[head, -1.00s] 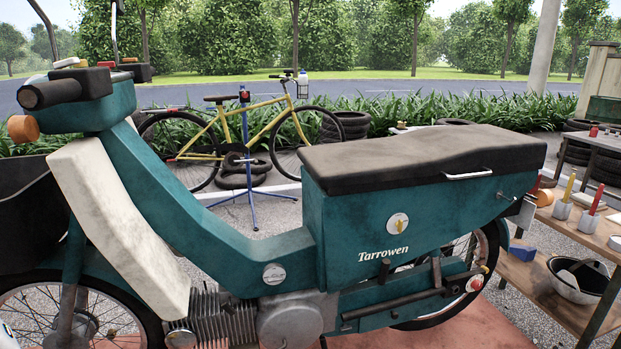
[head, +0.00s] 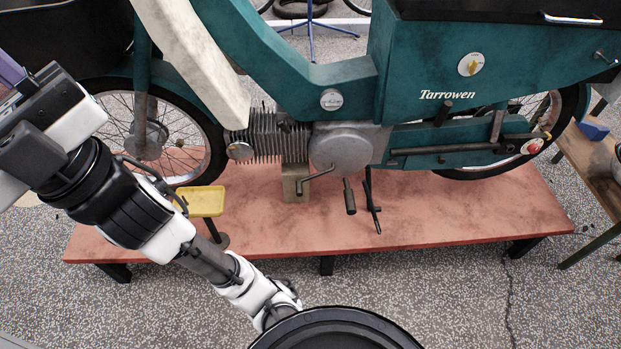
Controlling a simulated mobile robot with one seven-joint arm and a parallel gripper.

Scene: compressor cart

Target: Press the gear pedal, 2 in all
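A teal moped (head: 430,100) marked Tarrowen stands on a low red platform (head: 460,215). A bent metal lever (head: 318,174), which looks like the gear pedal, sticks out low on the engine, left of a dark peg (head: 350,197). Nothing of mine touches the lever. My arm reaches from the bottom middle to the left edge, left of the engine. I cannot make out any gripper fingers; the far end of the arm is at or beyond the left edge.
A small yellow-topped stand (head: 203,202) is on the platform beside my arm. A thin dark stand leg (head: 372,203) hangs right of the peg. A wooden bench (head: 597,185) stands at the right. The grey floor (head: 440,290) in front is clear.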

